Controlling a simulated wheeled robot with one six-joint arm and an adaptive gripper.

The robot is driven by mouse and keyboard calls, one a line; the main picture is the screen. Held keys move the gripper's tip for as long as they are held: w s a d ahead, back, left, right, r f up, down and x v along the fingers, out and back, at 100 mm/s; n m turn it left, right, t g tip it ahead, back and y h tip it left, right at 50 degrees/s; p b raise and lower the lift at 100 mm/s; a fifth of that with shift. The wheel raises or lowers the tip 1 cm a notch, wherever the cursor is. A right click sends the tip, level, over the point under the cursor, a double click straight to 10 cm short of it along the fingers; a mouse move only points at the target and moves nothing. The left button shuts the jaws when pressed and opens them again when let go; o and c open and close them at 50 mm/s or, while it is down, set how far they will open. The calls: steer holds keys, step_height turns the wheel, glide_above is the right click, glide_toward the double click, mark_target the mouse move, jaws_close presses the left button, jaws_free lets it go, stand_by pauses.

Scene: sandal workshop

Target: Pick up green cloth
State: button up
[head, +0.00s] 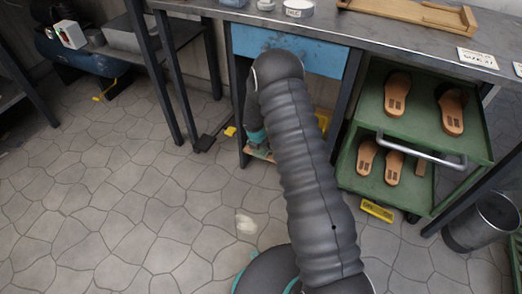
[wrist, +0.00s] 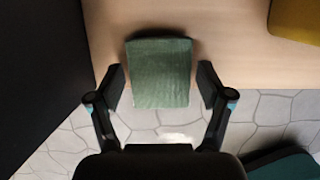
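The green cloth (wrist: 160,73) is a folded, roughly square piece in the middle of the wrist view. It lies at the front edge of a light wooden board (wrist: 228,50), and its near part shows against the floor tiles. My gripper (wrist: 161,86) is open, with one finger on each side of the cloth. Narrow gaps show between the fingers and the cloth, and I cannot tell how far above or below it they are. In the head view my arm hides the cloth and most of the gripper, under the workbench.
The workbench (head: 400,40) with a blue drawer front (head: 335,62) is above. A green cart (head: 437,187) holding sandal soles stands at right, beside a metal bin (head: 480,222). A yellow item (wrist: 296,20) is at the wrist view's upper right.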

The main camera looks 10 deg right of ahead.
mark_target(261, 148)
steer(key=c, duration=0.6)
steer(key=shift+o, duration=0.2)
step_height(261, 148, up, 10)
steer(key=p, duration=0.2)
